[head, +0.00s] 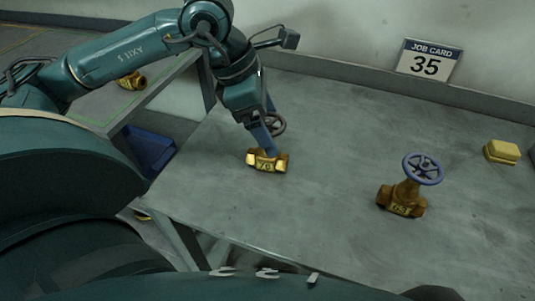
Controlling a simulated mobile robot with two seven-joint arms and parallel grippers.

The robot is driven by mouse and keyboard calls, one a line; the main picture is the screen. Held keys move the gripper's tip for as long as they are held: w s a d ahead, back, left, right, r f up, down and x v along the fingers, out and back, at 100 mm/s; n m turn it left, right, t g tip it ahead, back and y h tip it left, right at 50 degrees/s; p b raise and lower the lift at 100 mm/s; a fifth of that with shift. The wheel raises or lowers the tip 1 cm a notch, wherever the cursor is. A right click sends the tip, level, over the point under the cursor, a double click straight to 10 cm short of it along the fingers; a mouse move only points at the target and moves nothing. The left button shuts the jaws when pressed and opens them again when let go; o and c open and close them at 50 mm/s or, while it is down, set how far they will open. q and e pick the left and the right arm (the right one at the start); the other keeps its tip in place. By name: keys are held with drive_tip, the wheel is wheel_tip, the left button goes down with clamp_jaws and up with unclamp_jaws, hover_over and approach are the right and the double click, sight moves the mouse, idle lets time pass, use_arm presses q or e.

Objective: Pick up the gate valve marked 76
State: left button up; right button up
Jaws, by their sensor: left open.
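The brass gate valve marked 76 (267,162) stands on the grey table (330,150), its number plate facing me. Its dark handwheel (278,124) shows partly behind my gripper. My left gripper (264,136) points down at this valve from above, its fingers open by the stem between body and handwheel. The fingers hide much of the stem, and I cannot tell whether they touch it. A second brass valve (402,198) with a blue handwheel stands to the right; I cannot read its plate surely. My right gripper is not in view.
A job card reading 35 (429,61) stands at the wall. A yellow block (501,151) lies at the far right. Another brass valve (132,80) is on the left-hand bench. A blue bin (150,150) sits below. The table between the two valves is clear.

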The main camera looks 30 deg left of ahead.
use_arm(q)
drive_tip(key=shift+x, duration=1.45)
drive_tip(key=shift+w+a, duration=0.1)
drive_tip(key=shift+c, duration=0.3)
clamp_jaws()
